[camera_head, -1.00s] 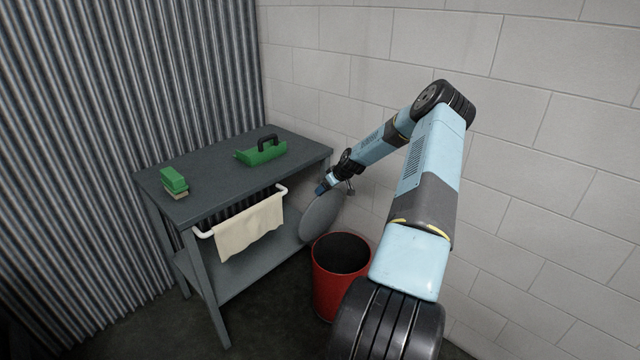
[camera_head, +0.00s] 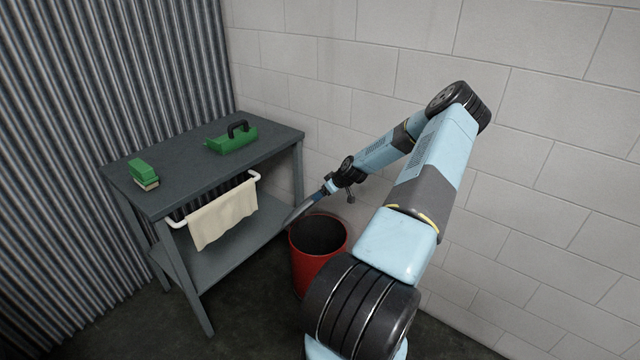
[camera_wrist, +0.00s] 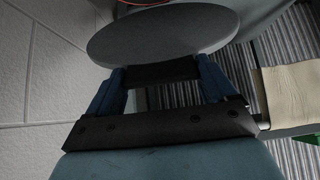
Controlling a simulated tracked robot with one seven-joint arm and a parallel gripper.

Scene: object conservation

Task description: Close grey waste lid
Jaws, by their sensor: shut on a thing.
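The grey waste lid (camera_head: 302,210) is a round disc, seen almost edge-on and tilted in the head view, at the left rim of the red bin (camera_head: 306,270). The bin is open at the top with a dark inside. In the wrist view the lid (camera_wrist: 165,38) fills the upper middle, just beyond the fingers. My gripper (camera_head: 323,193) is shut on the lid near its upper edge, above the bin. The blue fingers show in the wrist view (camera_wrist: 160,78); their exact contact with the lid is partly hidden.
A grey workbench (camera_head: 190,185) stands left of the bin, with a green tool caddy (camera_head: 232,142) and a green brush (camera_head: 143,174) on top. A beige towel (camera_head: 222,215) hangs on its front rail. A block wall (camera_head: 560,190) is behind and right.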

